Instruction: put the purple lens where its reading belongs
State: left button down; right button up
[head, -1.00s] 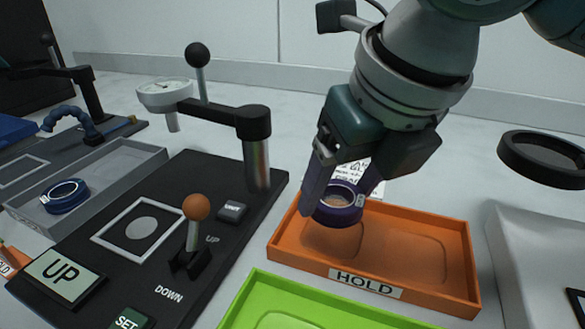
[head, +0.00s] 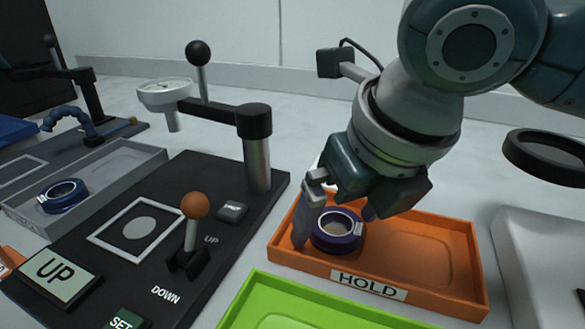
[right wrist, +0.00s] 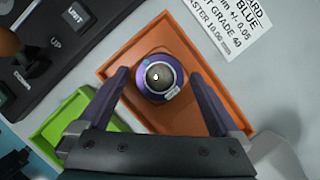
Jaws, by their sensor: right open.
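The purple lens (head: 337,229) is a ringed disc with a pale label, lying in the left part of the orange HOLD tray (head: 450,233). It also shows in the right wrist view (right wrist: 160,77), flat on the tray floor. My right gripper (head: 335,232) is open, with one finger on each side of the lens and a gap to it in the right wrist view. The black gauge station (head: 205,215) has a dial, an orange-knobbed lever between UP and DOWN, and a sign (head: 55,277) reading UP. My left gripper is not in view.
A green tray (head: 300,300) stands in front of the orange one. A grey tray (head: 120,170) at the left holds another blue-purple ringed lens (head: 63,196). A printed card (right wrist: 232,25) lies behind the orange tray. A black-rimmed magnifier (head: 545,158) stands at the right.

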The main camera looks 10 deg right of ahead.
jog(key=shift+r, duration=0.1)
jog(key=shift+s+r, duration=0.1)
jog(key=shift+r, duration=0.25)
jog(key=p+v, duration=0.4)
jog(key=v, duration=0.7)
jog(key=shift+r, duration=0.2)
jog(key=shift+d, duration=0.1)
